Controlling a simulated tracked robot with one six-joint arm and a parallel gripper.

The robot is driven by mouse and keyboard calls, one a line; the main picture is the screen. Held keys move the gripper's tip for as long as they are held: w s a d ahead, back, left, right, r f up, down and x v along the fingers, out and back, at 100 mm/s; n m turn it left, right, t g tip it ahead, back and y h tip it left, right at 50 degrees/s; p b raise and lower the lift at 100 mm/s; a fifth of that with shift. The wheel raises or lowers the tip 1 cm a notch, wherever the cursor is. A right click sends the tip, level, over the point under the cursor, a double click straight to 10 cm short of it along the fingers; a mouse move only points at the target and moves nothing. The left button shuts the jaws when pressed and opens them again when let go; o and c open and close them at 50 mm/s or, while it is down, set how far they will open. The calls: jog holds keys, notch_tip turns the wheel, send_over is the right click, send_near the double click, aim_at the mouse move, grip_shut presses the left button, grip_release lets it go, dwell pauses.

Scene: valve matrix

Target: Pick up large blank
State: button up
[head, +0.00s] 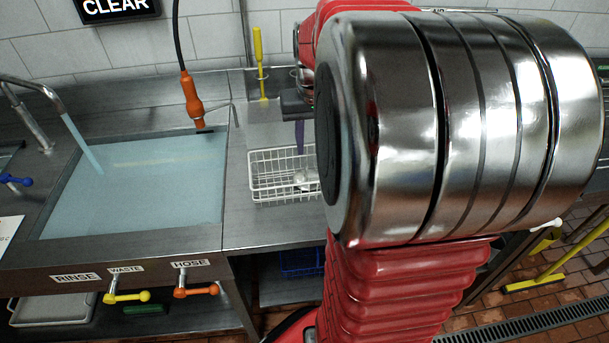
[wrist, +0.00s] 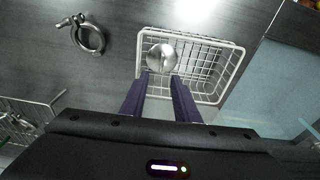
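A round shiny metal piece, which looks like the large blank (wrist: 161,58), lies in a white wire basket (wrist: 226,82) in the wrist view. It also shows, small, in the head view (head: 301,177), inside the same basket (head: 262,188) on the steel counter. My gripper (wrist: 160,78) has two purple fingers spread apart with nothing visible between them. The fingertips point at the near edge of the metal piece, above the basket. In the head view a purple finger (head: 299,135) hangs over the basket, and my arm hides the basket's right part.
A sink of bluish water (head: 140,185) lies left of the basket. An orange hose nozzle (head: 192,98) hangs over its back edge. In the wrist view, a metal clamp ring (wrist: 88,38) lies on bare counter and another wire basket (wrist: 45,108) stands at the left.

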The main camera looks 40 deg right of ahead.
send_over(307, 172)
jog(key=f, duration=0.5)
jog(key=shift+s, duration=0.4)
jog(key=shift+f, duration=0.1)
jog(key=shift+w+f, duration=0.15)
jog(key=shift+f, duration=1.15)
jog(key=shift+w+f, duration=0.15)
jog(key=shift+f, duration=1.1)
grip_shut()
